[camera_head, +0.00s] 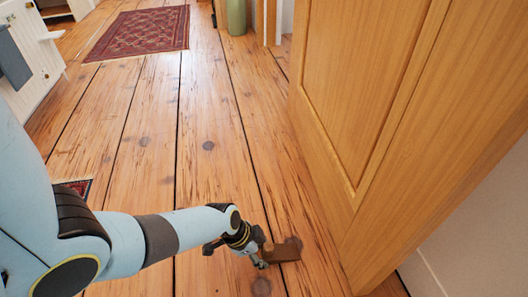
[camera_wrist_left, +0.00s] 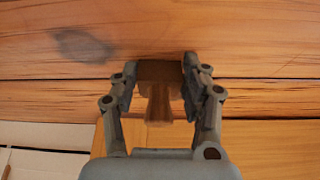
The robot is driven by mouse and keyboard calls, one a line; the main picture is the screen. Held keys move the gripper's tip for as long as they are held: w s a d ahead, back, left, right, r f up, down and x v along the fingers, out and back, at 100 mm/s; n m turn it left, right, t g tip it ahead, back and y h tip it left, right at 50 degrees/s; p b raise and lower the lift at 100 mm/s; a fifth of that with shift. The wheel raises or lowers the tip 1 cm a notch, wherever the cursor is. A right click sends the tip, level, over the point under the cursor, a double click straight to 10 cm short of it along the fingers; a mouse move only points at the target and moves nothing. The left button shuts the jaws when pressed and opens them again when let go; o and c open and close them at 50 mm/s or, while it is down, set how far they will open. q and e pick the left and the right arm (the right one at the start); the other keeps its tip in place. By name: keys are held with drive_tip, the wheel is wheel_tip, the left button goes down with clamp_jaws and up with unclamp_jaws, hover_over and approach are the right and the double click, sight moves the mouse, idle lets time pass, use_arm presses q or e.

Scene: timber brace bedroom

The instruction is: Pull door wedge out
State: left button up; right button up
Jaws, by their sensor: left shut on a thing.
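The door wedge (camera_head: 284,250) is a small brown wooden block low on the plank floor, left of the door's bottom edge. A strip of floor shows between it and the door (camera_head: 400,110) in the head view. My left gripper (camera_head: 262,257) is shut on the wedge from its left side. In the left wrist view the wedge (camera_wrist_left: 159,92) sits between the two fingers of my left gripper (camera_wrist_left: 161,72), with a narrower knob-like part towards the palm. The fingers hide its sides. My right gripper is not in view.
The wooden door fills the right side, with a pale wall (camera_head: 478,220) beyond its edge. A red patterned rug (camera_head: 140,30) lies far left, near white furniture (camera_head: 25,55). A green vase (camera_head: 236,16) stands at the back. The middle floor is clear.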

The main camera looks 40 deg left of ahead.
use_arm(q)
drive_tip(key=shift+s+a, duration=0.55)
drive_tip(key=shift+s, duration=0.15)
drive_tip(key=o, duration=1.2)
drive_tip(key=v, duration=1.2)
